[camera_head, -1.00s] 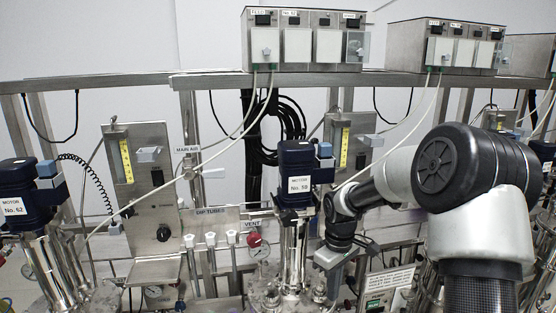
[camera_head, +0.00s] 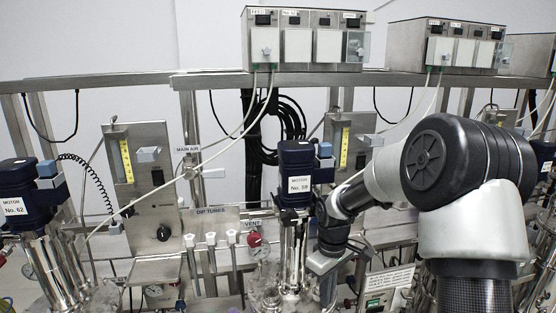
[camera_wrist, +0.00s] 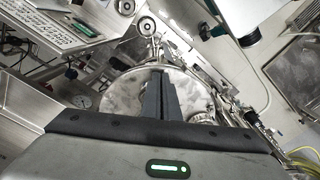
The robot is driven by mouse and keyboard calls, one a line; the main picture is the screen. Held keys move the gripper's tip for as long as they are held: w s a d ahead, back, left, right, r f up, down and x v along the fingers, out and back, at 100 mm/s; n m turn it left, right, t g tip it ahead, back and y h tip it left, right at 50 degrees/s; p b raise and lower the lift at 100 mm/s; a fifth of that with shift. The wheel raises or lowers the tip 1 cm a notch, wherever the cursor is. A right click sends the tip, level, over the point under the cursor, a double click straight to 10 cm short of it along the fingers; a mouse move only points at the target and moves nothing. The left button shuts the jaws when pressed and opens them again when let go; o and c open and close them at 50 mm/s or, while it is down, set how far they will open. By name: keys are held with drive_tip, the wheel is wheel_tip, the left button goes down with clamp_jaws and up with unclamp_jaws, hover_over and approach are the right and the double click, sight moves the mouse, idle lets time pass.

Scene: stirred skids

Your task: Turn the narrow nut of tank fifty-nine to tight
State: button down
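Tank fifty-nine (camera_head: 292,232) stands at the middle of the head view under a dark blue motor (camera_head: 296,160) labelled No. 59. Its round steel lid (camera_wrist: 112,92) lies below my fingers in the wrist view. My gripper (camera_head: 328,292) points down just right of the tank's column. In the wrist view my gripper's fingers (camera_wrist: 162,72) are together over the lid, with nothing clearly seen between them. I cannot tell which fitting is the narrow nut. A ribbed round fitting (camera_wrist: 203,117) shows right of the fingers, partly hidden by my gripper.
Motor No. 62 (camera_head: 14,208) stands at the left. White-capped dip tubes (camera_head: 211,239) and a red vent knob (camera_head: 254,240) with a gauge are left of tank fifty-nine.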

drive_tip(key=shift+a+r, duration=0.1)
drive_tip(key=shift+a, duration=0.25)
idle(0.3)
drive_tip(key=shift+s+d, duration=0.1)
drive_tip(key=shift+s, duration=0.2)
wheel_tip(320, 180, up, 6)
drive_tip(key=p, duration=0.4)
drive_tip(key=shift+s+d, duration=0.1)
drive_tip(key=shift+d, duration=0.05)
